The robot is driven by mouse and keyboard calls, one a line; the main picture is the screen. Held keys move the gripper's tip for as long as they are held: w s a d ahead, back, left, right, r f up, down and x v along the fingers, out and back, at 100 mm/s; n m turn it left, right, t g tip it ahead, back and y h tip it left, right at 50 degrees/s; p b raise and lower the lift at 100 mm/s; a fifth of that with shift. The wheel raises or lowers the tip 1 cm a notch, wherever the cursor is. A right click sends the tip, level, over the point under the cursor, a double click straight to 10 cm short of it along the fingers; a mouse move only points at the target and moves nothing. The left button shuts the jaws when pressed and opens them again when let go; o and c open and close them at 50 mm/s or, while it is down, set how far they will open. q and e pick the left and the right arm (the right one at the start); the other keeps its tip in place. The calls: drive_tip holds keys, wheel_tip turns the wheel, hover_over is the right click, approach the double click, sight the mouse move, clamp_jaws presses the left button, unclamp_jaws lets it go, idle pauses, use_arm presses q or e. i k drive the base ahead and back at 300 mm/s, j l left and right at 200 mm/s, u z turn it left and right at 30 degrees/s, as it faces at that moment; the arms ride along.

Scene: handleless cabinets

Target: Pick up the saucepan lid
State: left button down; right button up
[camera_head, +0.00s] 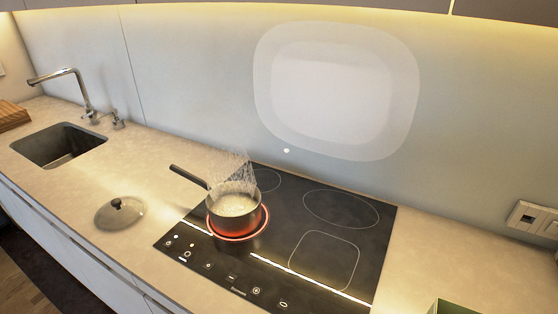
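The saucepan lid (120,213) lies flat on the counter, left of the cooktop, with its dark knob facing up. It looks like glass with a thin rim. The saucepan (236,208) stands uncovered on a red-glowing ring of the cooktop. Pale bubbling contents fill it and steam rises above. Its dark handle points to the upper left. Neither of my grippers is in the head view.
The black cooktop (292,206) has other rings that are unlit and bare. A sink (58,146) with a faucet (72,86) is at the left. A wooden board (12,115) lies beyond it. A green-edged box (452,306) shows at the bottom right. The counter around the lid is clear.

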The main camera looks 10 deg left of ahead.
sight(120, 213)
drive_tip(key=u, duration=1.35)
